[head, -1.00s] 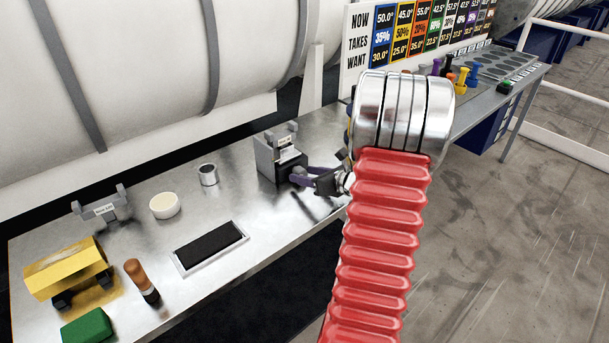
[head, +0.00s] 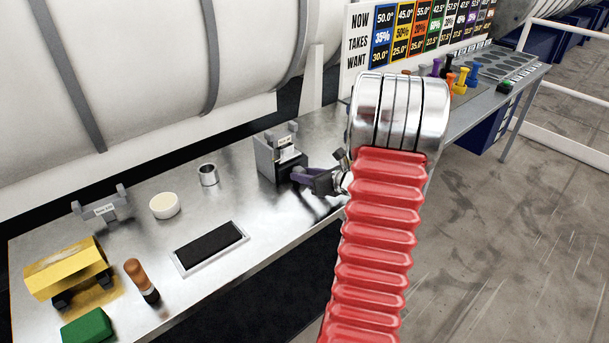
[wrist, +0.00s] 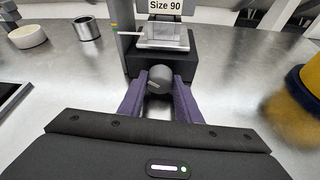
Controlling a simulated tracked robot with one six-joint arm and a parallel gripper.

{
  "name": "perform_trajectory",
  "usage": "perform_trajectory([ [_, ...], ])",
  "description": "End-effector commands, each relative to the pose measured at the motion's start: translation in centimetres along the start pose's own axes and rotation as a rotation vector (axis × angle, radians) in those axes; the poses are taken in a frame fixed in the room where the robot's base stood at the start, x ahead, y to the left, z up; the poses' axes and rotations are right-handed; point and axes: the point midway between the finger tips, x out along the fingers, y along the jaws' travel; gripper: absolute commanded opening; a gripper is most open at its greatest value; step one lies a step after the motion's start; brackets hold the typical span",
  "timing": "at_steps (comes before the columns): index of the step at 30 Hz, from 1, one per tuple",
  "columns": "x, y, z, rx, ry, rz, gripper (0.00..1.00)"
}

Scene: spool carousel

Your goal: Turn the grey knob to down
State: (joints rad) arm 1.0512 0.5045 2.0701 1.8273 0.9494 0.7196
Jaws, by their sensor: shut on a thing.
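The grey knob (wrist: 159,79) sticks out from the front of a dark box-shaped unit (wrist: 180,48). My gripper (wrist: 158,84) has its two purple fingers around the knob, one on each side, and is shut on it. A small pale mark shows on the knob's face, toward its left in the wrist view. In the head view, the grey unit (head: 268,162) stands on the bench and my gripper (head: 299,177) meets its front. The knob itself is hidden there by the fingers. A "Size 90" label (wrist: 165,5) is above the unit.
On the metal bench (head: 215,285) are a white bowl (head: 164,206), a metal cup (head: 208,174), a black pad (head: 210,248), an orange-handled tool (head: 141,280), and yellow (head: 65,272) and green (head: 88,326) blocks. A yellow-and-blue round thing (wrist: 300,95) is close on the right in the wrist view.

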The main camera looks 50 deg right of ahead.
Motion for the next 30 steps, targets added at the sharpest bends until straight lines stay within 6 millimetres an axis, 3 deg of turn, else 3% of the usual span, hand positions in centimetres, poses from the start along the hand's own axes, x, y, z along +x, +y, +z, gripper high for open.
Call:
perform_trajectory([
  [8, 0.0, 0.04, 0.04, -0.033, 0.0, -0.014, 0.08],
  [30, 0.04, 0.41, 0.05, -0.353, 0.009, -0.145, 0.08],
])
